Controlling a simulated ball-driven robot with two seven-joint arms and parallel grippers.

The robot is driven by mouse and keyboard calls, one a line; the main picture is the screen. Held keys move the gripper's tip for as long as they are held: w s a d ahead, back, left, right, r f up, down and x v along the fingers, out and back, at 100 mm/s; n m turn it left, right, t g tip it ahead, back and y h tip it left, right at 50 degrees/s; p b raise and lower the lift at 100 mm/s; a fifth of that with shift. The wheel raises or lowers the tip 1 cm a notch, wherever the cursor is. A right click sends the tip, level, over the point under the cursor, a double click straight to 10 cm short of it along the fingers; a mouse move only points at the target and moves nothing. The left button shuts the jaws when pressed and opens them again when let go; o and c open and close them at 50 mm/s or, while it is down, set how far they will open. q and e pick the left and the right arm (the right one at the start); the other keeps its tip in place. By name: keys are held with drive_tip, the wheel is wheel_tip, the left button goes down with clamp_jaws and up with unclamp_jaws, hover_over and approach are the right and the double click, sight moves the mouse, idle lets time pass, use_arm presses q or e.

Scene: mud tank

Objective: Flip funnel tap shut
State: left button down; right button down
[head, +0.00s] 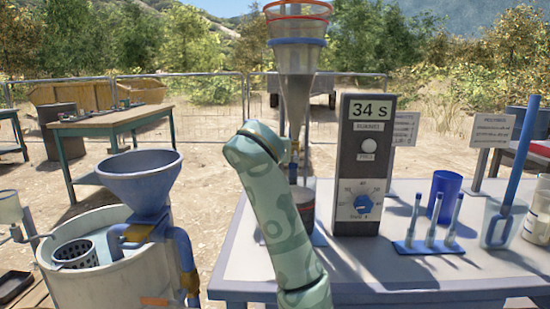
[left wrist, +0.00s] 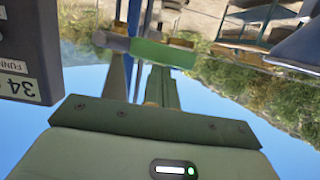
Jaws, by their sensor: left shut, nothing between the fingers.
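The tall grey funnel (head: 297,95) stands at the table's back, with a blue rim and a red-ringed sieve on top. Its brass tap (head: 293,151) shows at the bottom of the cone, just right of my patterned left arm. A dark cup (head: 303,199) stands below, partly hidden by that arm. In the head view my left gripper is hidden behind the arm. In the upside-down left wrist view, my left gripper (left wrist: 163,53) is shut and empty, close to the funnel's lower part. My right gripper is out of view.
A grey timer box (head: 361,150) reading 34 s stands just right of the funnel. A blue rack (head: 428,247), a blue cup (head: 444,196) and clear beakers stand farther right. A blue hopper (head: 140,180) and a white tank (head: 110,265) are at left.

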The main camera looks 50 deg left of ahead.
use_arm(q)
drive_tip(key=shift+f+n+b, duration=0.25)
drive_tip(key=shift+n+b, duration=0.05)
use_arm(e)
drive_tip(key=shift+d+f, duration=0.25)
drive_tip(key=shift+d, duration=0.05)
use_arm(q)
drive_tip(key=shift+s+r, duration=0.1)
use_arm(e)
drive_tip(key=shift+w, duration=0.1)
